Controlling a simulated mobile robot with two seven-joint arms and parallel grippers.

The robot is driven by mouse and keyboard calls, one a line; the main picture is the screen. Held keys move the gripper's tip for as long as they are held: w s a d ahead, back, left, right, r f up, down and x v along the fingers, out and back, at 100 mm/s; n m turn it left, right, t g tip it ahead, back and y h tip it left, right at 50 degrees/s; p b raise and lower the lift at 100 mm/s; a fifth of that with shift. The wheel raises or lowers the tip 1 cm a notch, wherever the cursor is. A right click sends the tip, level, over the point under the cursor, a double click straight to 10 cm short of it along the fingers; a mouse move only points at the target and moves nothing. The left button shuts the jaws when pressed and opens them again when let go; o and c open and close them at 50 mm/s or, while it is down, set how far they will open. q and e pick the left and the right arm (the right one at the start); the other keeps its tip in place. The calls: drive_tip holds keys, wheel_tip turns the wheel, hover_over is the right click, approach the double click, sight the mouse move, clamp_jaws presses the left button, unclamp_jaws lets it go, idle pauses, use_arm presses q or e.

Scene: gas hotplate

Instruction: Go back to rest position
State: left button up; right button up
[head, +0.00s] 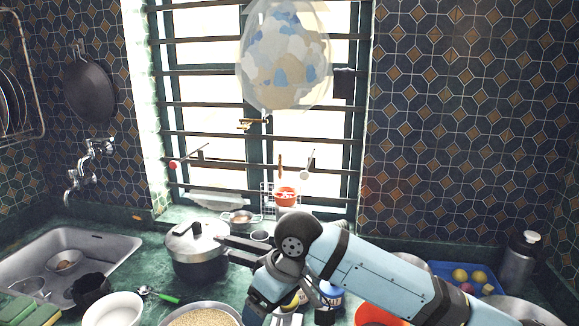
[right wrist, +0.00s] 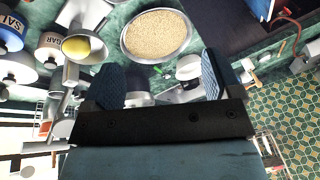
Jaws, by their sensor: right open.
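My right arm comes in from the lower right of the head view, bends over the counter and runs down toward the bottom edge; its gripper cannot be made out there. In the right wrist view my right gripper (right wrist: 158,84) is open, with its two blue fingers wide apart. I see nothing held between them; counter items show behind the gap. A bowl of grain (right wrist: 156,36) lies beyond the fingers, apart from them. My left gripper is in neither view.
A pressure cooker (head: 198,252) stands left of my arm. The sink (head: 110,246) is at far left. A blue tray (head: 440,268) and a dark flask (head: 519,262) are at right. Labelled jars (right wrist: 47,46) crowd the wrist view's left. The counter is cluttered.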

drive_tip(key=s+d+f+m+t+y+p, duration=0.2)
drive_tip(key=f+m+t+y, duration=0.1)
drive_tip(key=f, duration=0.4)
drive_tip(key=s+d+f+m+t+y+p, duration=0.1)
drive_tip(key=s+f+m+t+y+p, duration=0.15)
drive_tip(key=f, duration=0.45)
drive_tip(key=s+d+f+m+t+h+p, duration=0.1)
drive_tip(key=s+d+f+t+h, duration=0.1)
drive_tip(key=s+d+f, duration=0.3)
drive_tip(key=s+d+f+m+t+h+p, duration=0.1)
drive_tip(key=s+d+f+t+h, duration=0.2)
drive_tip(key=s+d, duration=0.9)
drive_tip(key=d+f+h, duration=0.1)
drive_tip(key=d+f, duration=0.2)
drive_tip(key=shift+s+d+f, duration=0.2)
